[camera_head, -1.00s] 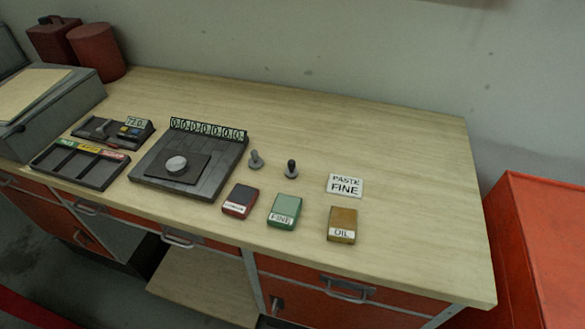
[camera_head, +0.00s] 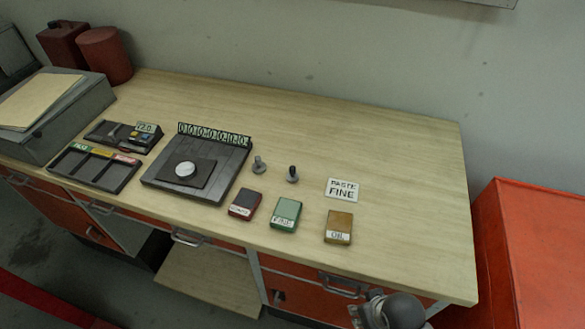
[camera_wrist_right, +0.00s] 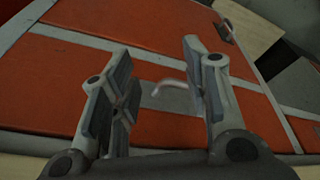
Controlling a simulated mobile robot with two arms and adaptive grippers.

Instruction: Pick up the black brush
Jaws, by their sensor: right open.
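The black brush (camera_head: 292,174) is a small upright piece with a dark top on a pale round base. It stands on the workbench, right of a similar grey-topped piece (camera_head: 259,165). My right gripper (camera_head: 366,306) shows at the bottom edge of the head view, in front of the bench's front edge and well apart from the brush. In the right wrist view my right gripper (camera_wrist_right: 158,75) is open and empty, with its fingers facing the red drawer fronts. The brush is not in the wrist view. My left gripper is not in view.
On the workbench (camera_head: 400,150) stand a red box (camera_head: 245,204), a green box (camera_head: 285,213), an oil box (camera_head: 338,227) and a paste sign (camera_head: 343,189). A dark plate (camera_head: 215,160) and a tray (camera_head: 95,168) lie left. A red cabinet (camera_head: 535,240) stands right. The bench's back right is clear.

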